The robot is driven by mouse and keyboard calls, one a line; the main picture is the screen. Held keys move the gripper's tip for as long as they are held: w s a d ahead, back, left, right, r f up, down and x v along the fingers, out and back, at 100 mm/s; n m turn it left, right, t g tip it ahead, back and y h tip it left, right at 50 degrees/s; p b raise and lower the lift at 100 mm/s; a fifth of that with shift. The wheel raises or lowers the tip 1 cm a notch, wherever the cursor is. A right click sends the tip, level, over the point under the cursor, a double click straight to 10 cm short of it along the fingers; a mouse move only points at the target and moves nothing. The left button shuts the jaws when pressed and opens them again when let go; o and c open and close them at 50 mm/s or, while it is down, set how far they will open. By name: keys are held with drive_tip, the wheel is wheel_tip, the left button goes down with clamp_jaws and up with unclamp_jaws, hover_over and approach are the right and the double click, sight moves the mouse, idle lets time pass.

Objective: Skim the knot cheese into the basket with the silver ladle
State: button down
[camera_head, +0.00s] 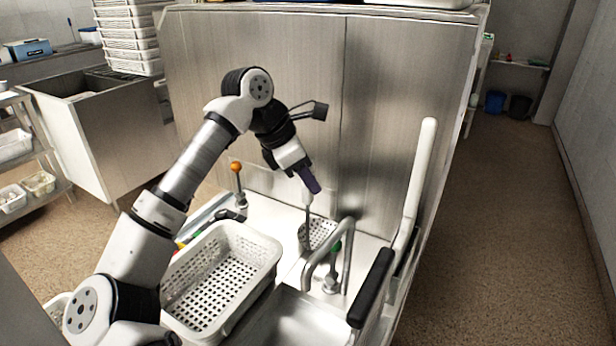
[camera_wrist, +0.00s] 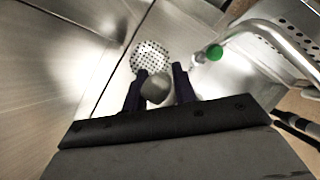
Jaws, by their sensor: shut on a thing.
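My gripper (camera_head: 310,187) is over the far side of the sink unit, pointing down, with dark fingers shut on the silver ladle's handle (camera_head: 308,215). In the wrist view the rounded grey handle end (camera_wrist: 156,88) sits between the fingers (camera_wrist: 160,82). The ladle's perforated head (camera_wrist: 150,58) shows beyond them; a perforated round surface, seemingly this head (camera_head: 320,232), is low behind the tap in the head view. The white perforated basket (camera_head: 270,252) stands left of the tap and looks empty. I cannot make out any knot cheese.
A curved metal tap (camera_head: 347,262) with a green part (camera_wrist: 214,53) stands close right of the ladle. A steel panel (camera_head: 260,110) rises behind. An orange-topped fitting (camera_head: 236,167) stands behind the basket. A sink basin (camera_head: 300,325) is in front.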

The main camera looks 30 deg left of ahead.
drive_tip(key=shift+r+p, duration=0.5)
drive_tip(key=shift+r, duration=0.5)
